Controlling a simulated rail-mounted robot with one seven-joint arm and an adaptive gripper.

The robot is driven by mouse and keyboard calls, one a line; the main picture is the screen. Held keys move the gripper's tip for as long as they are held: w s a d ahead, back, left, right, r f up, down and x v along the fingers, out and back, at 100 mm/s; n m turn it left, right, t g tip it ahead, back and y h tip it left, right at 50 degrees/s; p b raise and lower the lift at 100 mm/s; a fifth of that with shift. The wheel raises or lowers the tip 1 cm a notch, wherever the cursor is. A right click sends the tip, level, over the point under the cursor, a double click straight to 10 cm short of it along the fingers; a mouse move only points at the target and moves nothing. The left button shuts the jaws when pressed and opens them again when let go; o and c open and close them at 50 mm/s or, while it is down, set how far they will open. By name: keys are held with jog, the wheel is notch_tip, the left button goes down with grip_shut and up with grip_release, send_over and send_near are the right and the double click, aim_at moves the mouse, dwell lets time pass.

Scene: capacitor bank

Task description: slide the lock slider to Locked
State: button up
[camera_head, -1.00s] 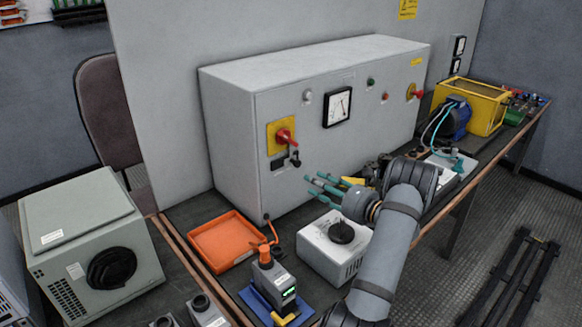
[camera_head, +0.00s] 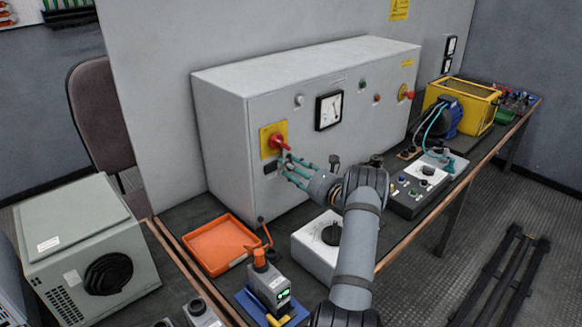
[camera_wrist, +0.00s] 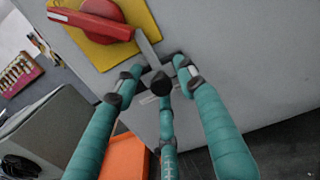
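The lock slider's dark round knob (camera_wrist: 160,84) shows in the wrist view below the red rotary handle (camera_wrist: 92,22), with a pale metal strip (camera_wrist: 148,50) above it. The handle sits on a yellow plate (camera_head: 265,150) on the grey cabinet's front. My gripper (camera_wrist: 157,76) has three teal fingers with dark tips. They are spread around the knob, with gaps at its left and right. Contact with the knob cannot be told. In the head view my gripper (camera_head: 287,168) is close to the cabinet just below the handle, and its fingers partly hide the slider area.
The grey cabinet (camera_head: 228,140) stands at the back of the bench. An orange tray (camera_head: 218,246) is in front of it. A white box with a black dial (camera_head: 310,240) and a small meter on a blue base (camera_head: 268,285) stand near my arm.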

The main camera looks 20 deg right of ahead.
jog(key=shift+c, duration=0.4)
grip_shut()
dwell(0.5)
